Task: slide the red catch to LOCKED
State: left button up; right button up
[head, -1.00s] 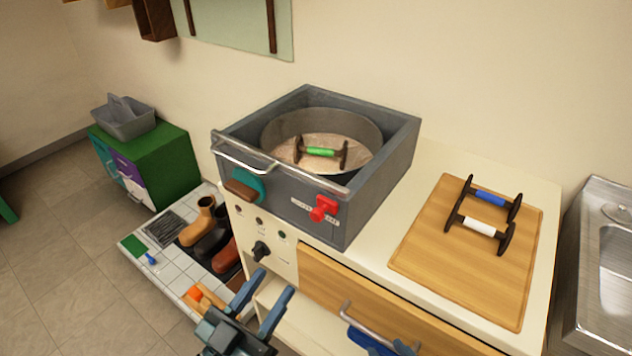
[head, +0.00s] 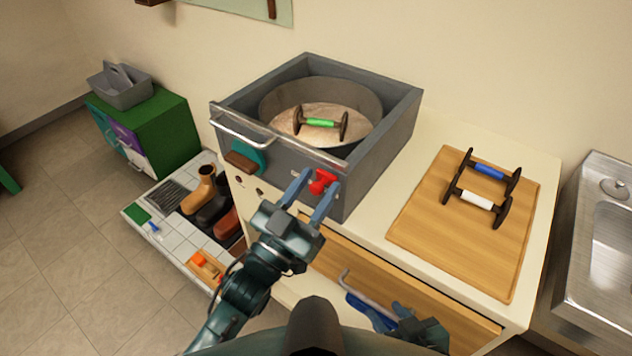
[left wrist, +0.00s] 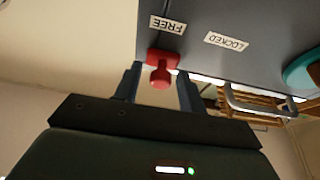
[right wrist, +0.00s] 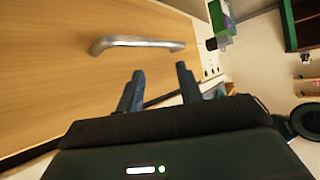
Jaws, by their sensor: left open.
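The red catch (head: 322,182) is a knob on the front of the grey box (head: 385,165). In the left wrist view the catch (left wrist: 161,72) is by the FREE label (left wrist: 166,25), with the LOCKED label (left wrist: 227,41) to its right, both upside down. My left gripper (head: 314,186) is open at the catch. In the left wrist view its fingers stand either side of the knob; I cannot tell whether they touch it. My right gripper (head: 380,310) is open and empty near the drawer handle (right wrist: 140,43).
The box holds a round pan with a green-gripped handle (head: 320,123). A metal rail (head: 240,137) and teal-brown piece (head: 245,160) are on its front. A wooden board (head: 420,225) with two handles lies right, beside a sink (head: 600,250). Boots stand on the floor tray at left.

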aim_at(300, 153)
pick_arm(q)
jog(key=shift+w+d, duration=0.15)
jog(key=shift+w, duration=0.05)
jog(key=shift+c, duration=0.5)
grip_shut()
jog(key=shift+w+a+r, duration=0.1)
jog(key=shift+w+a, duration=0.5)
jog(key=shift+a, duration=0.2)
jog(key=shift+w+a+f, duration=0.1)
jog(key=shift+w+a, duration=0.45)
jog(key=shift+a, duration=0.3)
jog(key=shift+w+a+r, duration=0.1)
jog(key=shift+w+a, duration=0.5)
jog(key=shift+a, duration=0.2)
